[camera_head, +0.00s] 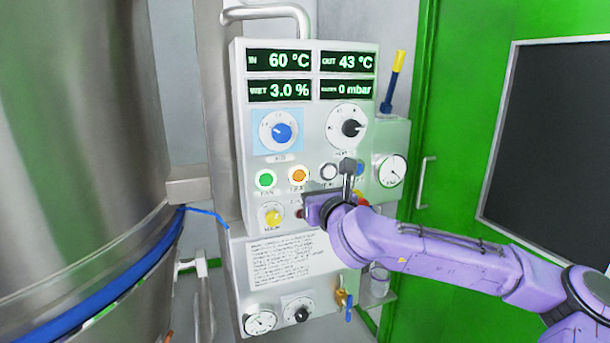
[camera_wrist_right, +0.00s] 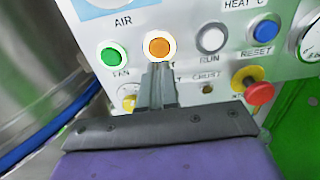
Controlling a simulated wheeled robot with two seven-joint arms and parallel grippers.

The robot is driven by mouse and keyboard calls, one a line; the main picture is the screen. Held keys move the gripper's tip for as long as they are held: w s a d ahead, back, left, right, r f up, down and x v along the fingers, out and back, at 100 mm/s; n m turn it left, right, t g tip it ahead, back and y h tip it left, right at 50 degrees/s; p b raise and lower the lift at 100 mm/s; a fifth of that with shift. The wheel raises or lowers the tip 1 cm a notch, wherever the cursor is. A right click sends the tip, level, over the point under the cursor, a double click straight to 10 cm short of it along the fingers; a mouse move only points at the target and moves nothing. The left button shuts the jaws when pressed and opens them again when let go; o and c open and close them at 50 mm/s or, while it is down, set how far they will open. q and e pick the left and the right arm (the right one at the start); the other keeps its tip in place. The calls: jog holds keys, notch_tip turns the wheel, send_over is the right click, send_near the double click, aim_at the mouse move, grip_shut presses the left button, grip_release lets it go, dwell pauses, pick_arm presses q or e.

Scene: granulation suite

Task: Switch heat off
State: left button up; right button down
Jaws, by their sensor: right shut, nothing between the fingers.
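The orange button (camera_head: 298,175) is on the white control panel (camera_head: 240,130), right of the green button (camera_head: 265,180). It also shows in the right wrist view (camera_wrist_right: 157,46), with its label partly hidden by my fingers. I cannot tell whether it is lit. My right gripper (camera_head: 303,212) is at the panel face, below the orange button in the head view. In the wrist view its closed, empty fingers (camera_wrist_right: 157,72) point up at the button's lower edge. I cannot tell whether they touch. My left gripper is out of view.
A white RUN button (camera_wrist_right: 212,38), blue RESET button (camera_wrist_right: 263,30) and red mushroom knob (camera_wrist_right: 260,93) are close by on the right. The heat dial (camera_head: 346,128) is above. A steel vessel (camera_head: 80,130) stands left; a green door (camera_head: 450,120) is right.

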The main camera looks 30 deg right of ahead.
aim_at(300, 177)
jog(key=p+x, duration=0.1)
jog(key=x, duration=0.4)
jog(key=shift+w+p, duration=0.15)
jog(key=shift+p, duration=0.15)
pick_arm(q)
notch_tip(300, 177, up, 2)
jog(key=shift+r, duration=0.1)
